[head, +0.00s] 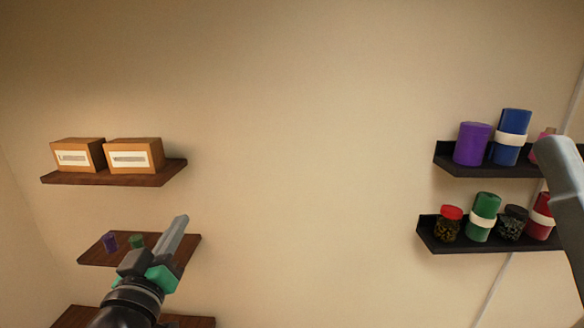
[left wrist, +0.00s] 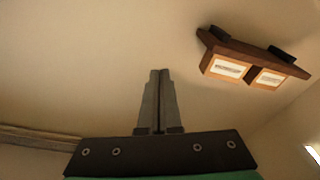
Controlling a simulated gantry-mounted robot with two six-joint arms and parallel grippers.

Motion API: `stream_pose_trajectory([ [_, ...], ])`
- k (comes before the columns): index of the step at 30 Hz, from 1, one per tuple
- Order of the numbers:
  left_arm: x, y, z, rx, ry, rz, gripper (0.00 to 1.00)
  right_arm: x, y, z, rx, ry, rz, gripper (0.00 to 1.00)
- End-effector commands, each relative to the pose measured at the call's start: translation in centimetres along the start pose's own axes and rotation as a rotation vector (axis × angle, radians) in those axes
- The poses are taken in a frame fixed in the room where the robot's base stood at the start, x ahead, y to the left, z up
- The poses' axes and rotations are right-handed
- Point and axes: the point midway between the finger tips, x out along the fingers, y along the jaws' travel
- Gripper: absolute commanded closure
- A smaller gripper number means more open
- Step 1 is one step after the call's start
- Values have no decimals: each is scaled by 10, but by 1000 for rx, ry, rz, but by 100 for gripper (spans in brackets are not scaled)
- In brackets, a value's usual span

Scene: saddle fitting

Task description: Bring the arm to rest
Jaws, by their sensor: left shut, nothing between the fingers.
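My left gripper (head: 180,222) is at the lower left of the head view, in front of the left-hand wooden shelves and pointing up and to the right. Its fingers are together and empty. The left wrist view shows the two grey fingers (left wrist: 159,75) side by side with nothing between them. My right gripper's fingers are not in view. A grey arm part, which I take to be mine, shows at the right edge of the head view.
Two labelled boxes (head: 135,153) stand on the upper wooden shelf (head: 120,180). Below, a shelf (head: 92,255) holds small purple and green items. Two dark shelves (head: 460,246) at right hold jars and rolls. The wall between (head: 310,170) is bare.

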Motion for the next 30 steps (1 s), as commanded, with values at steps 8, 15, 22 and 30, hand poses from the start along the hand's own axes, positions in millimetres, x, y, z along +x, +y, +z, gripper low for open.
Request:
stream_pose_trajectory([
  [8, -137, 83, -165, 123, 512, 211, 100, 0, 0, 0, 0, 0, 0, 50],
  [15, -195, 94, -201, 269, 692, 213, 100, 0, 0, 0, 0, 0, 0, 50],
  [22, -194, 94, -201, 282, 692, 207, 100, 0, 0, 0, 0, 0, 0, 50],
  [30, -194, 94, -200, 281, 691, 207, 100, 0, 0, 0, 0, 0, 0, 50],
])
